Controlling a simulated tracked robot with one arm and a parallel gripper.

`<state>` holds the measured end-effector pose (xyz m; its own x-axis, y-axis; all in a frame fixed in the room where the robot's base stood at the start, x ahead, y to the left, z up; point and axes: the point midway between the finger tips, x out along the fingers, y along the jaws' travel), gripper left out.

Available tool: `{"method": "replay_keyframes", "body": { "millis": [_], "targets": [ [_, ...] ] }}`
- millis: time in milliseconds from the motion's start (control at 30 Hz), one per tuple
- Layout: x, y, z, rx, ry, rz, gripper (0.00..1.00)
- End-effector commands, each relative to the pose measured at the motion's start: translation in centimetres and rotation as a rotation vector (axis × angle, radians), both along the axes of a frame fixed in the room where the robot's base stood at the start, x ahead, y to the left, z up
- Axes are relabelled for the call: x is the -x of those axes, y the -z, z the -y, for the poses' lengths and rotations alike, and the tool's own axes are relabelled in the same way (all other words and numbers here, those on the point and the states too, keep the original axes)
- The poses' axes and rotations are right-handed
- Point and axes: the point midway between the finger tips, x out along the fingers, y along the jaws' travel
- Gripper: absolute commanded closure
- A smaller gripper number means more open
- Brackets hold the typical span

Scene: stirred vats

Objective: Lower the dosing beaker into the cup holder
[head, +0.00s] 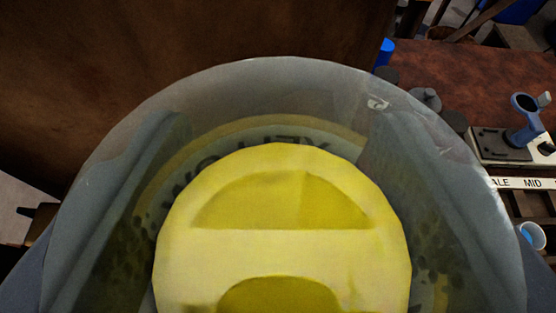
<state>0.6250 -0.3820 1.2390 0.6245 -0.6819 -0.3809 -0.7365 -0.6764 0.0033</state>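A large translucent grey beaker (285,85) fills most of the head view, close to the camera. I take it to be the dosing beaker. It has a yellow disc-like surface (285,250) inside and dark, partly covered lettering behind that. My gripper (275,122) shows as two blue-grey fingers, one along each side of the beaker, seen through its wall. The fingers appear shut on it. A blue ring-shaped holder (525,104) stands on a small device at the right, apart from the beaker; it may be the cup holder. The beaker's underside is hidden.
A dark brown panel (190,50) spans the back left. At the right is a reddish-brown bench top (465,75) with dark round weights or knobs (425,97), a blue cylinder (385,52), a white label strip (525,183) and a small cup with blue contents (532,236).

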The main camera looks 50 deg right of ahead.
Motion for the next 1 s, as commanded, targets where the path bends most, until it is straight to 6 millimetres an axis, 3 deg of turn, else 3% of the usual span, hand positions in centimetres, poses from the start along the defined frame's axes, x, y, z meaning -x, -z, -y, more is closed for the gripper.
{"method": "replay_keyframes", "body": {
  "millis": [500,533,600,1000],
  "targets": [
    [0.01,0.42,0.02,0.001,0.0,0.001,0.74],
    [0.0,0.41,0.02,0.001,0.0,0.001,0.44],
    [0.0,0.42,0.03,0.001,0.0,0.001,0.24],
    [0.2,0.35,-0.23,0.0,0.0,0.0,0.21]
  ]
}}
